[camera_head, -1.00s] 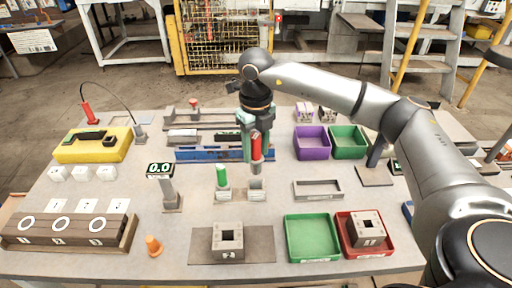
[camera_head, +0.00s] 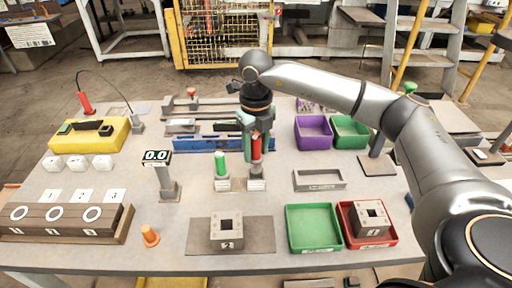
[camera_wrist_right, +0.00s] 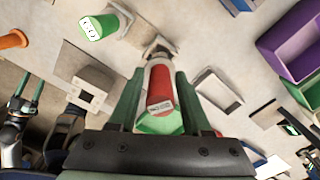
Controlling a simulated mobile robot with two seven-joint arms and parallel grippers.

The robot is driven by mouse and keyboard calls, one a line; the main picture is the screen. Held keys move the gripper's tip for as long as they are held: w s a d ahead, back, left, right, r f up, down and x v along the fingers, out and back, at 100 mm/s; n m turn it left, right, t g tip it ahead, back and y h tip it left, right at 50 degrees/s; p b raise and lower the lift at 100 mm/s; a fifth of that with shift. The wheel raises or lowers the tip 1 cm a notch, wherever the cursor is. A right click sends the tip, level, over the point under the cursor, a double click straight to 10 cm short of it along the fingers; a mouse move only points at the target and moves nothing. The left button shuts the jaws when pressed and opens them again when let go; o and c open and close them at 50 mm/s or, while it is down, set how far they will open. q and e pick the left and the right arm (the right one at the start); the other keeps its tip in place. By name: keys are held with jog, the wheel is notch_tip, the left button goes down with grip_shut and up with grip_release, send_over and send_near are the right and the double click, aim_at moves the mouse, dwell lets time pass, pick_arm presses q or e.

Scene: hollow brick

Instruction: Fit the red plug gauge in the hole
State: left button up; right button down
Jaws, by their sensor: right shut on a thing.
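The red plug gauge (camera_head: 256,147) is upright in my right gripper (camera_head: 256,152), whose green fingers are shut on it. It also shows in the wrist view (camera_wrist_right: 160,88). Its lower end is at the right-hand stand (camera_head: 256,184); I cannot tell whether it rests in it. A green gauge (camera_head: 221,163) stands in the stand beside it. The hollow brick marked 2 (camera_head: 227,239), with a square hole on top, sits on a brown mat (camera_head: 260,234) nearer me. My left gripper (camera_wrist_right: 27,92) shows at the wrist view's left edge, empty, its green fingers apart.
A second hollow brick (camera_head: 371,216) stands in the red tray (camera_head: 347,238), beside an empty green tray (camera_head: 313,207). A blue rail (camera_head: 195,144) lies behind the stands.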

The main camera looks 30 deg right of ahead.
aim_at(256, 162)
jog(key=shift+f+b, duration=1.6)
jog(key=shift+f, duration=0.8)
dwell(0.5)
jog(key=c, duration=0.5)
grip_release()
notch_tip(256, 162, up, 13)
jog(key=shift+f, duration=0.2)
dwell(0.3)
